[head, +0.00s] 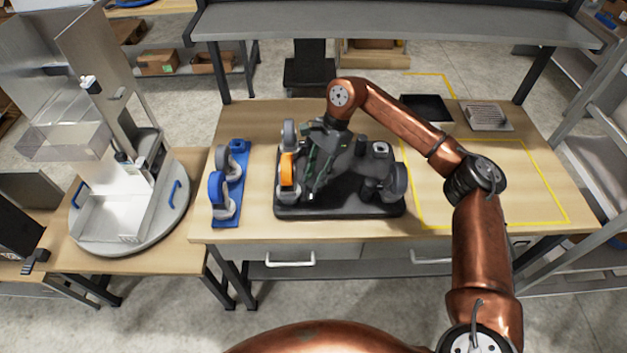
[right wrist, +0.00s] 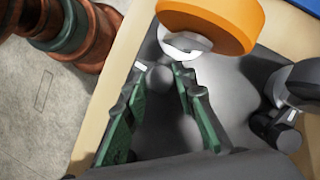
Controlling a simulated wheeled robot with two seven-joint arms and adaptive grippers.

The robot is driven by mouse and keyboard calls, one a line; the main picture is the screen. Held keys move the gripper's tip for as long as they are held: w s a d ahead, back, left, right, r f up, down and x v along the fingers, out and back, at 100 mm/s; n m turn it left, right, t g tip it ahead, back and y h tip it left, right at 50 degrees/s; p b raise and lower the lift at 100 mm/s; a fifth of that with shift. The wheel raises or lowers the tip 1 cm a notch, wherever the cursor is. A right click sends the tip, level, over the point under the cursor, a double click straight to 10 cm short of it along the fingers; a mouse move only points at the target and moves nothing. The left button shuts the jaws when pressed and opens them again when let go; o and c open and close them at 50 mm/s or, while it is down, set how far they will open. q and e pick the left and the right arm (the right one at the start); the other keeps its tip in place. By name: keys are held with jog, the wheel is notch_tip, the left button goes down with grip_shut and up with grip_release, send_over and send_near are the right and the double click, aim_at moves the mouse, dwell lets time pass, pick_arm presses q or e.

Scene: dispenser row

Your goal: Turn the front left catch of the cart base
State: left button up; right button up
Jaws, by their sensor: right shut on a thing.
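The cart base (head: 350,208) is a dark plate lying on the workbench with its wheels up. One wheel on its left side is orange (head: 287,168); it also shows at the top of the right wrist view (right wrist: 212,22). My right gripper (head: 316,190) reaches down over the left part of the base, beside the orange wheel. In the right wrist view its green-padded fingers (right wrist: 158,72) close in on a small grey rounded piece (right wrist: 160,78), which I take for the front left catch. The fingers partly hide it. My left gripper is out of view.
A round turntable (head: 160,225) stands left.

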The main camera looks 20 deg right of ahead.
jog(key=shift+w+n+b, duration=0.1)
jog(key=shift+n+b, duration=0.2)
jog(key=shift+n, duration=0.2)
jog(key=o, duration=1.2)
jog(key=shift+c, duration=0.2)
jog(key=v, duration=1.2)
jog(key=shift+w, duration=0.2)
jog(key=shift+a, duration=0.15)
